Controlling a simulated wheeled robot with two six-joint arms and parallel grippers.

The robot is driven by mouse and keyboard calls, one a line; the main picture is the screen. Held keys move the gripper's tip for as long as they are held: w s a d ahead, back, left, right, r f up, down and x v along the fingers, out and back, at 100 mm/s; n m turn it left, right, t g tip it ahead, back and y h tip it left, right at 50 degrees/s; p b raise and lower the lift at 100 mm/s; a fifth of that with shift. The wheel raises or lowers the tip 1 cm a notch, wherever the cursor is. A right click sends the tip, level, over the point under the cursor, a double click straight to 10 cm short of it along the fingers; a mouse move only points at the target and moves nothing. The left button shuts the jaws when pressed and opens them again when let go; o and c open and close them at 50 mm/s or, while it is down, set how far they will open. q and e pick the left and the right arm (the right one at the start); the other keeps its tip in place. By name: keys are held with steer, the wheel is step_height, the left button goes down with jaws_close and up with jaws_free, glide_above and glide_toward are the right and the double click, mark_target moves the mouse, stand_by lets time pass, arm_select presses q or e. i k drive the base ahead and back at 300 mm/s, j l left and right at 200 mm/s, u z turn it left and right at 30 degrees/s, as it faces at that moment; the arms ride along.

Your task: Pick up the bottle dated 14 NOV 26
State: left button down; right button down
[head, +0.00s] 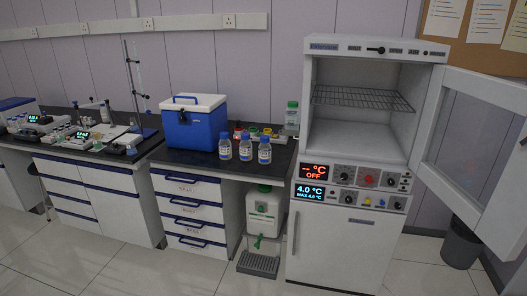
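The writing on all the labels is too small to read, so I cannot tell which bottle is dated 14 NOV 26. Neither of my grippers is in view.
A blue cooler box (195,130) stands left of the bottles. A white canister (264,212) sits below the bench. The floor in front is clear.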

mark_target(265, 147)
steer(key=i+l, duration=0.25)
steer(key=i, duration=0.15)
steer(key=i+l+z, duration=0.1)
steer(key=i+l, duration=0.15)
steer(key=i, duration=0.2)
steer(key=i+l, duration=0.2)
steer(key=i, duration=0.2)
